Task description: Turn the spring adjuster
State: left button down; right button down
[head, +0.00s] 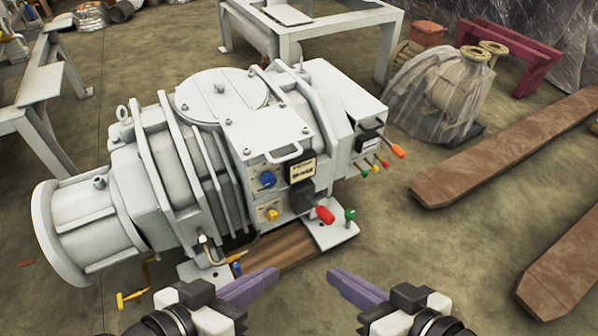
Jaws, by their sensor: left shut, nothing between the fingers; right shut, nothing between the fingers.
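A large pale grey screw vacuum pump (150,180) lies across the left and middle of the head view. Its front carries a blue knob (267,179), a yellow knob (272,214), a red handle (325,215) and a green knob (350,214). I cannot tell which part is the spring adjuster. My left gripper (272,275) is shut and empty, in front of the pump's base at the bottom of the view. My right gripper (334,274) is shut and empty, to its right. Their purple fingers point inward, apart from each other and visibly touching no knob.
A yellow crank handle (132,298) sticks out low at the pump's front left. Small coloured levers (398,151) project from its right end. Grey metal frames (310,20) stand behind. Rusty beams (505,145) lie on the right; floor between is clear.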

aim_at(268, 181)
jog(key=k, duration=0.5)
jog(key=u, duration=1.65)
jog(key=i, duration=1.3)
jog(key=z, duration=2.15)
